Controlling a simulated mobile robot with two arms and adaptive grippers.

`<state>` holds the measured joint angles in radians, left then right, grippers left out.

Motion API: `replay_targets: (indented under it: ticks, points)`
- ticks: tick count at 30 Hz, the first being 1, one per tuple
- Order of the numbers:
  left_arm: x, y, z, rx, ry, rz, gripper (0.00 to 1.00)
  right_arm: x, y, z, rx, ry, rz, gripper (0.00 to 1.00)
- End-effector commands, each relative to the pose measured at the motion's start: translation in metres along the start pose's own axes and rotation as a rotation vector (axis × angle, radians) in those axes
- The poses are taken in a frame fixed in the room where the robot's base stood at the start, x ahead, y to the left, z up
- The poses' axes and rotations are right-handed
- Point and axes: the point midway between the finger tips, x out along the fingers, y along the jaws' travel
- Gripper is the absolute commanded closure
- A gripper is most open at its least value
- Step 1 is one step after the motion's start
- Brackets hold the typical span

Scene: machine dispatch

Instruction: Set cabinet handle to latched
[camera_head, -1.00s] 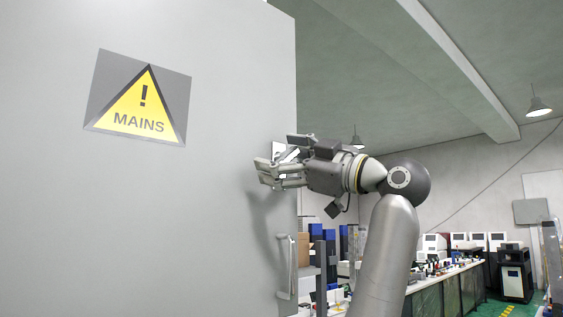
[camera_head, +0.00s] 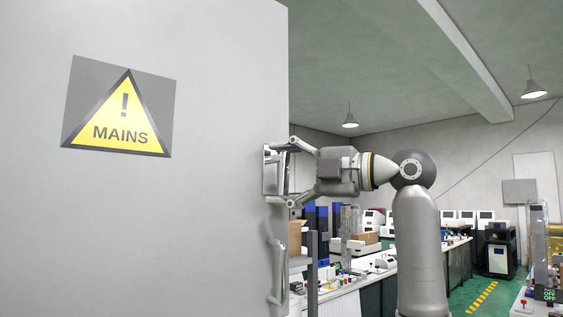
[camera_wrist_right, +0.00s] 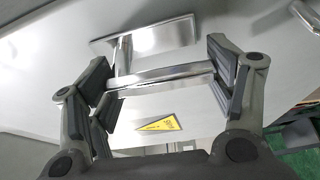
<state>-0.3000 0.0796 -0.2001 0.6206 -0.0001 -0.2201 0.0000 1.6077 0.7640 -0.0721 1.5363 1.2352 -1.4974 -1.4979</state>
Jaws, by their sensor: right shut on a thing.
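The grey cabinet (camera_head: 180,215) fills the left of the head view and bears a yellow MAINS warning sign (camera_head: 121,108). The cabinet handle (camera_head: 270,178) is near the door's right edge. In the right wrist view the handle shows as a shiny bar (camera_wrist_right: 160,76) on a short stem from a flat plate (camera_wrist_right: 145,37). My right gripper (camera_head: 276,173) is at the handle, one finger above and one below. In the right wrist view its pads (camera_wrist_right: 163,82) are at the two ends of the bar, shut on it. I cannot tell whether it is latched. My left gripper is out of view.
A fixed vertical grab bar (camera_head: 276,270) is on the cabinet below the handle. Behind on the right are a long workbench (camera_head: 345,292) with equipment, a cardboard box (camera_head: 294,236) and green floor with yellow markings (camera_head: 478,298).

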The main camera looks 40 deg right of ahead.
Motion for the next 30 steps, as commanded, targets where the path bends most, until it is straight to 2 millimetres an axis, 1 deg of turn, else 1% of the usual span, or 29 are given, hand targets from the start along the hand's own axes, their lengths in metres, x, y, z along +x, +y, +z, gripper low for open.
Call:
replay_targets:
  ticks: [1, 6, 22, 23, 27, 30]
  points:
    - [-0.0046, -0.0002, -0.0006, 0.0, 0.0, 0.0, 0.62, 0.0005, 0.0014, -0.0009, -0.019, 0.003, -0.01, 0.67]
    - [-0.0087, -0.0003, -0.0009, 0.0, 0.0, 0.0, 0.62, 0.0005, -0.0005, -0.0005, -0.063, 0.002, -0.028, 0.67]
    - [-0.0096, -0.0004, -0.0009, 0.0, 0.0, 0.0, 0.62, 0.0008, -0.0025, -0.0009, -0.084, 0.004, -0.037, 0.67]
    - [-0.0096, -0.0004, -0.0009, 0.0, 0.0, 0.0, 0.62, 0.0009, -0.0025, -0.001, -0.084, 0.004, -0.037, 0.2]
    - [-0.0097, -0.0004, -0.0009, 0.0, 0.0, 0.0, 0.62, 0.0007, -0.0021, -0.0006, -0.082, 0.003, -0.036, 0.02]
    - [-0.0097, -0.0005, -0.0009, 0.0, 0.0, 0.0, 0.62, 0.0005, -0.0017, -0.0004, -0.081, 0.002, -0.035, 0.01]
